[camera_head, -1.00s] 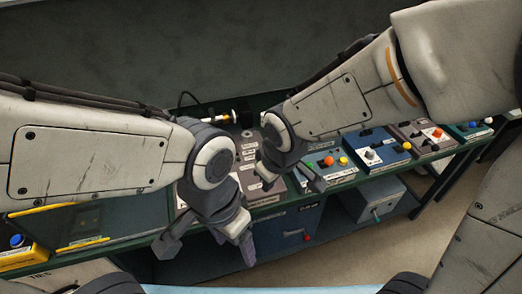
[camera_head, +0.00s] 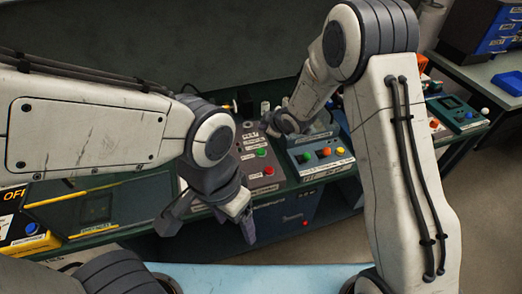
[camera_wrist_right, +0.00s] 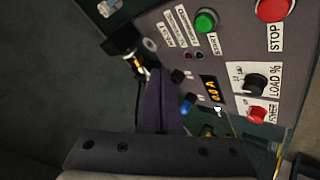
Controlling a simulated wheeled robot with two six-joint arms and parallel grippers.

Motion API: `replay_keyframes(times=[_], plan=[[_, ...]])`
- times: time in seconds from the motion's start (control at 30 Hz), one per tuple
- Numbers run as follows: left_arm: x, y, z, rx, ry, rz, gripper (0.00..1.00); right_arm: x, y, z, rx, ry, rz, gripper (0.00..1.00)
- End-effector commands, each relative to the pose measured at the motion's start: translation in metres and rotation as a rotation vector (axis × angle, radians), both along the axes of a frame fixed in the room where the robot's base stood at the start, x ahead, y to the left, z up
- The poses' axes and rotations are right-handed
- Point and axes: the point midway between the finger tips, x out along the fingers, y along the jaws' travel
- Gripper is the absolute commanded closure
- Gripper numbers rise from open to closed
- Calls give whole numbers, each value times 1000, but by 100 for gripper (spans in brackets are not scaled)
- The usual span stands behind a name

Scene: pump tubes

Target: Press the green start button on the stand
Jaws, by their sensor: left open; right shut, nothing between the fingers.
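The grey stand panel (camera_head: 247,166) stands on the green bench in the head view. Its green button (camera_head: 262,153) sits above a red button (camera_head: 268,171). In the right wrist view the green button (camera_wrist_right: 205,20) is near the top, with a red STOP button (camera_wrist_right: 275,9) to its right. My right gripper (camera_head: 275,128) is shut and empty over the bench at the panel's upper right. In the wrist view its fingers (camera_wrist_right: 160,78) point towards the panel's left edge, apart from the green button. My left gripper (camera_head: 208,226) is open and empty in front of the bench.
A blue box (camera_head: 318,164) with green, orange and yellow buttons stands right of the panel. A lit display (camera_wrist_right: 212,90) and a load knob (camera_wrist_right: 256,83) are on the panel. A yellow box (camera_head: 30,240) is at the far left. My right forearm covers part of the bench.

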Motion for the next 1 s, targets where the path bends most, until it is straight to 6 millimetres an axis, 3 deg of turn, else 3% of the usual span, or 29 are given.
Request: replay_keyframes(times=[0.27, 0.7, 1.0], plan=[[0, 0, -16, 0, 0, -1, 27, -1, 0, -19, 0, 2, -1, 100], [0, 0, -66, 0, 0, -1, 27, 0, 0, -80, 0, 2, -1, 100], [0, 0, -74, 0, 0, -1, 27, 0, 0, -88, 0, 1, -1, 100]])
